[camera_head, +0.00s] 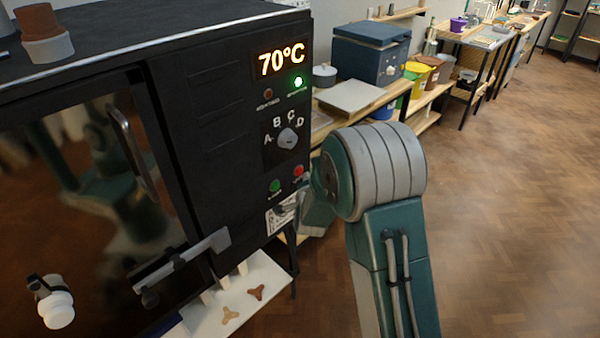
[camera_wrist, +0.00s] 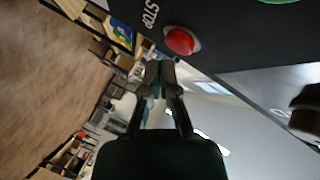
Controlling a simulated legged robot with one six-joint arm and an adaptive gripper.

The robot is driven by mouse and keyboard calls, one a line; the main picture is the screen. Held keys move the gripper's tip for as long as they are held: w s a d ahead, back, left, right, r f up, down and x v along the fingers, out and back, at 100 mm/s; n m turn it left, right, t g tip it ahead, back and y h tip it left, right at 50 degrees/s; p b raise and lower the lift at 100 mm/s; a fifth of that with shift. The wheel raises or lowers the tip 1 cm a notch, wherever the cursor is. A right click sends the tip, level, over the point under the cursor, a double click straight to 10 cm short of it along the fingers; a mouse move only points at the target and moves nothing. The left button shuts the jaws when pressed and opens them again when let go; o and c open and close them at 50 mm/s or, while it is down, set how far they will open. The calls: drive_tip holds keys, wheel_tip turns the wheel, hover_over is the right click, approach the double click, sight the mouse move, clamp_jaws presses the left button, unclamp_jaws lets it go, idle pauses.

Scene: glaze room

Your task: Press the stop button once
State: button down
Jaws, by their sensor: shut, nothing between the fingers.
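The red stop button (camera_head: 299,171) is at the lower right of the black kiln's front panel, right of and slightly above a green button (camera_head: 275,186). In the wrist view the red button (camera_wrist: 180,41) sits in a pale collar beside the word STOP. My gripper (camera_wrist: 160,70) is shut and empty, its tips just below the button in that picture, with a gap between them.
The kiln (camera_head: 215,110) shows 70°C, a lit green lamp (camera_head: 298,82) and a dial (camera_head: 288,138) marked A to D. A door latch (camera_head: 185,262) juts out at lower left. A white tray (camera_head: 262,282) with small stilts lies below. Open wooden floor (camera_head: 490,200) is at right.

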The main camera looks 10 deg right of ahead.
drive_tip(key=s+d, duration=0.1)
drive_tip(key=s, duration=0.1)
drive_tip(key=s+d, duration=0.2)
idle(0.4)
drive_tip(key=shift+r, duration=0.1)
idle(0.5)
drive_tip(key=s+a+r+n+g+y, duration=0.2)
drive_tip(key=s+r+n+g, duration=0.35)
drive_tip(key=s+r, duration=0.7)
drive_tip(key=s+r+n+g, duration=0.2)
drive_tip(key=s+n, duration=0.2)
drive_tip(key=s, duration=0.7)
drive_tip(key=s+d+r+n+g, duration=0.1)
drive_tip(key=s+n+g, duration=0.1)
drive_tip(key=s, duration=0.9)
drive_tip(key=shift+r+n, duration=0.4)
drive_tip(key=shift+n, duration=0.45)
